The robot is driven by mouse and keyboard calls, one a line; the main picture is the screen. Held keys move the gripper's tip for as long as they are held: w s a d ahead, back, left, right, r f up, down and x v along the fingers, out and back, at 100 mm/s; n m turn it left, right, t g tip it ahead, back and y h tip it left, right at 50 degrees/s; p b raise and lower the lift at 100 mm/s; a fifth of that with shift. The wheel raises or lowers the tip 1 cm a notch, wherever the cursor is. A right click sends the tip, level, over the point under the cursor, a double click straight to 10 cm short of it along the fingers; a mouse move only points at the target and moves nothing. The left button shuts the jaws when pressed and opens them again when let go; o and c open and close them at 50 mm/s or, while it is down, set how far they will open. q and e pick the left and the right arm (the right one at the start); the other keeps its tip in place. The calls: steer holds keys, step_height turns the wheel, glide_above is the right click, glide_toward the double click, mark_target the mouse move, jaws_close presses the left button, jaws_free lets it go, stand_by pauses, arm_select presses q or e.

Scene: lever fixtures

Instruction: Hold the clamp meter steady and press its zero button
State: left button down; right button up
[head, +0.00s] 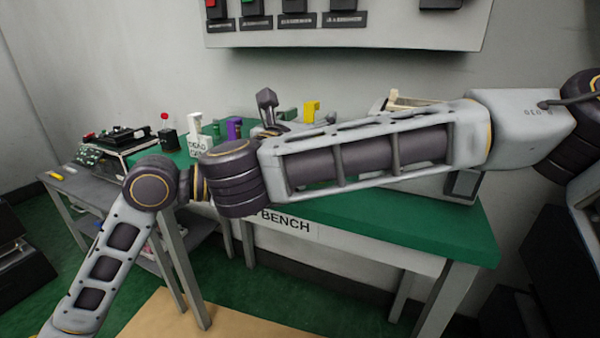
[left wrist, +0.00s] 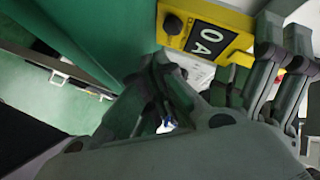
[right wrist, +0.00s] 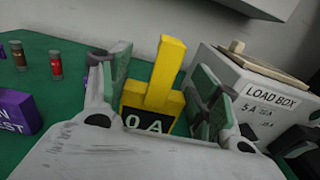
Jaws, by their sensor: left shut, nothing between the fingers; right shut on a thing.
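The yellow clamp meter (right wrist: 165,75) stands upright between the fingers of my right gripper (right wrist: 160,95) in the right wrist view. That gripper is shut on it, and its dark display reads 0 A. The left wrist view shows the meter (left wrist: 236,38) at the top, with a dark round button (left wrist: 173,25) beside the display. My left gripper (left wrist: 158,62) is shut and empty, with its tips just short of the button in the picture. I cannot tell whether they touch the meter. In the head view my arms hide most of the work area.
A grey load box (right wrist: 240,80) stands close to the right of the meter. The green bench top (head: 430,228) is clear at the front right.

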arm_select(q)
steer(key=shift+s+a, duration=0.35)
steer(key=shift+s, duration=0.5)
steer(key=shift+s+a, duration=0.3)
steer(key=shift+s, duration=0.5)
arm_select(e)
steer(key=o, duration=1.2)
steer(key=shift+s+a, duration=0.1)
steer(key=shift+s, duration=0.05)
steer(key=v, duration=1.1)
steer(key=shift+s, duration=0.35)
arm_select(q)
steer(key=shift+w+r, duration=0.1)
arm_select(e)
steer(key=shift+a, duration=0.15)
